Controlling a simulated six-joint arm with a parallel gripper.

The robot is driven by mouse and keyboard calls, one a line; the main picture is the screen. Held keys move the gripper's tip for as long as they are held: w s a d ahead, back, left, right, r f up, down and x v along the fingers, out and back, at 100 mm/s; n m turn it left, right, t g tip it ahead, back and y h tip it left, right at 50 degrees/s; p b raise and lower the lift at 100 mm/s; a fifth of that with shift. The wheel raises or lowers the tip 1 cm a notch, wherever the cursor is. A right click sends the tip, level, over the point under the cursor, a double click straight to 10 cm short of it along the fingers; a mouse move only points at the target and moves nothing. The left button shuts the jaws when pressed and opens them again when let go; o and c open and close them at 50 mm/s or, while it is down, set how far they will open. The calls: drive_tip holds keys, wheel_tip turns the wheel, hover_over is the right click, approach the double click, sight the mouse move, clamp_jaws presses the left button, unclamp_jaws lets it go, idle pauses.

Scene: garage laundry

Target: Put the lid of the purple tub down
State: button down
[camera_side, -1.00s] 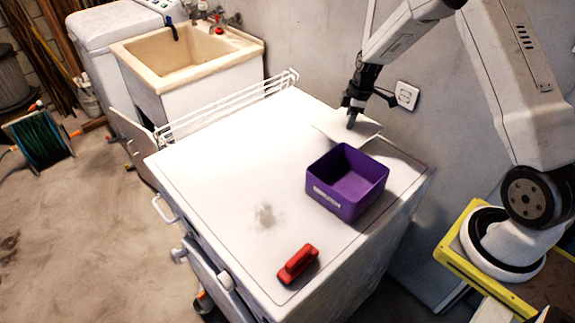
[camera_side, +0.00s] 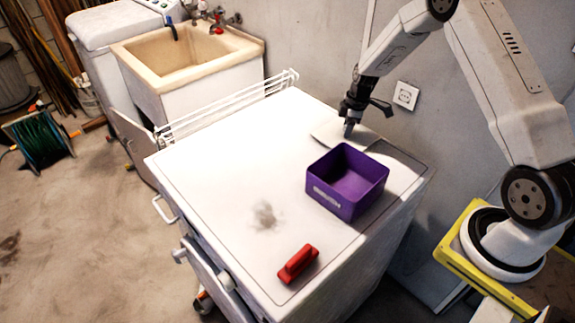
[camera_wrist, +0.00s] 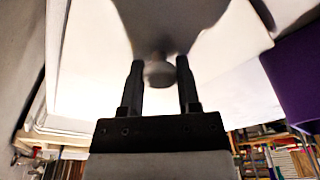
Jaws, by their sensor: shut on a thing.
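The purple tub (camera_side: 328,200) stands open and upright on the white worktop, with a pale label on its front; part of it shows at the right of the wrist view (camera_wrist: 298,80). The lid (camera_side: 328,134) is a thin, pale, flat plate just behind the tub. My gripper (camera_side: 349,130) points down over it. In the wrist view, my gripper (camera_wrist: 160,80) is shut on the lid's round grey knob (camera_wrist: 160,74), between both fingers. The lid is low, close to the worktop; I cannot tell whether it touches. The lid's far side is partly hidden by my gripper.
The left part is clear. A white wire rack (camera_side: 225,108) lines the back left edge, and the wall with a socket (camera_side: 406,95) stands close behind.

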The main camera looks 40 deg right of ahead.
sight(352, 136)
drive_tip(key=shift+f, duration=0.1)
drive_tip(key=shift+c, duration=1.6)
unclamp_jaws()
drive_tip(key=shift+r, duration=0.2)
wheel_tip(352, 136, up, 12)
drive_tip(key=s+d, duration=0.1)
drive_tip(key=shift+s+d, duration=0.15)
drive_tip(key=s+a+r+m+t+h, duration=0.1)
drive_tip(key=s+a+m, duration=0.8)
drive_tip(key=s+a, duration=0.8)
drive_tip(key=a, duration=0.3)
drive_tip(key=shift+s+a+r, duration=0.15)
drive_tip(key=shift+s+r, duration=0.1)
drive_tip(key=shift+s, duration=0.05)
